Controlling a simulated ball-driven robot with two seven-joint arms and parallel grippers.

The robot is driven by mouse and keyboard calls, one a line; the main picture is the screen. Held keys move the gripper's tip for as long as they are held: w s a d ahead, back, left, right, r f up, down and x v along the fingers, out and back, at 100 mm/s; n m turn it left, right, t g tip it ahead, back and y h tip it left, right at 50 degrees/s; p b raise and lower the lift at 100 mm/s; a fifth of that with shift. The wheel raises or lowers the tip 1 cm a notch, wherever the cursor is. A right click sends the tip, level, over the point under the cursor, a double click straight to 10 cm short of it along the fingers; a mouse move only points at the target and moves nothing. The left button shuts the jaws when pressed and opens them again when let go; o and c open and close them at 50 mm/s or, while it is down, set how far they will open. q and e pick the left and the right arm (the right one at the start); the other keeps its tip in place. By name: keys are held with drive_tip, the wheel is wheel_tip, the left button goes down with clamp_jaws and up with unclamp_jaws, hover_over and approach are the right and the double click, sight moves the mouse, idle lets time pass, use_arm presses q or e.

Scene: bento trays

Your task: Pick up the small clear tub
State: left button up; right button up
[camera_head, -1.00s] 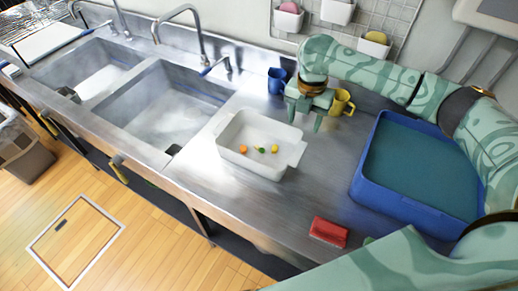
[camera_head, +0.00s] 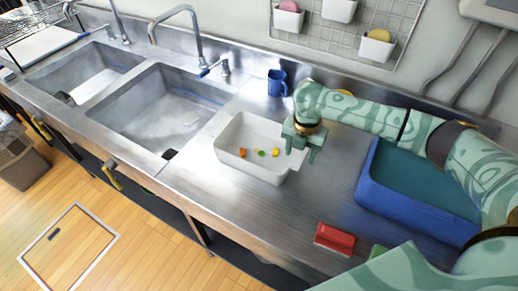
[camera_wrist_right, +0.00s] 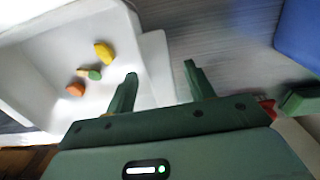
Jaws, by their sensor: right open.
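A white, opaque-looking tub (camera_head: 226,150) stands on the steel counter. It holds small orange, green and yellow pieces; I see no clearly transparent tub. The white tub also fills the upper left of the right wrist view (camera_wrist_right: 40,88). In the right wrist view, the fingers (camera_wrist_right: 160,68) straddle an area by the tub's right-hand ledge; contact cannot be told.
A blue bin (camera_head: 405,206) stands on the right and a red block (camera_head: 334,239) near the front edge. A blue mug (camera_head: 276,84) stands behind the tub. A yellow item (camera_head: 345,92) is mostly hidden by my arm. Sinks (camera_head: 165,115) lie left.

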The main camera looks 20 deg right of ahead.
clamp_jaws()
